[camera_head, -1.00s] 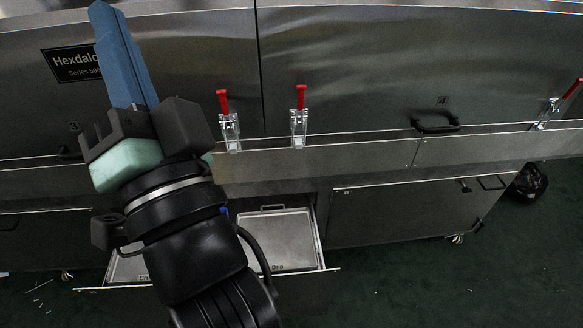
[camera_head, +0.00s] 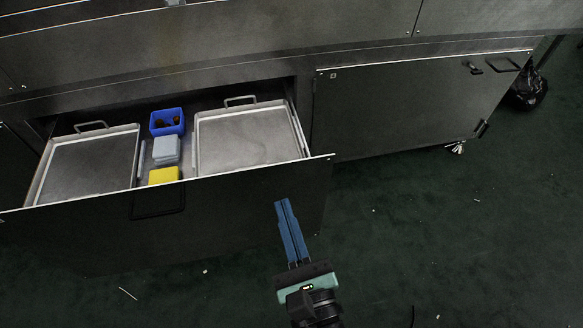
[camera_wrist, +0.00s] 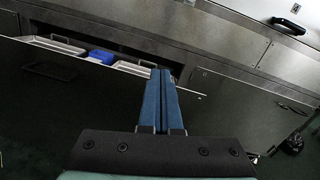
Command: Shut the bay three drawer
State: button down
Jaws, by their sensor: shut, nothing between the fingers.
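The open drawer (camera_head: 230,215) is pulled well out below the steel dryer body, its dark front facing me. It also shows in the wrist view (camera_wrist: 100,85). A dark handle (camera_head: 158,203) is on the middle of its front. I cannot read a bay number on it. My gripper (camera_head: 282,203) has its long blue fingers shut together with nothing between them. In the head view it is in front of the right part of the drawer front, pointing towards it. I cannot tell whether the fingertips touch it. The gripper also shows in the wrist view (camera_wrist: 160,72).
The drawer holds two metal trays (camera_head: 85,165) (camera_head: 245,142), a blue bin (camera_head: 167,122), grey blocks (camera_head: 166,150) and a yellow block (camera_head: 164,175). A closed cabinet door (camera_head: 410,105) is to the right. A black bag (camera_head: 528,88) lies on the floor. The green floor is mostly clear.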

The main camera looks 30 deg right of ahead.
jog(key=s+d+f+m+g+h+b, duration=0.1)
jog(key=s+d+f+m+b, duration=0.15)
jog(key=f, duration=0.45)
send_near(288, 164)
jog(key=shift+m, duration=0.35)
jog(key=x, duration=0.7)
jog(key=shift+p, duration=0.3)
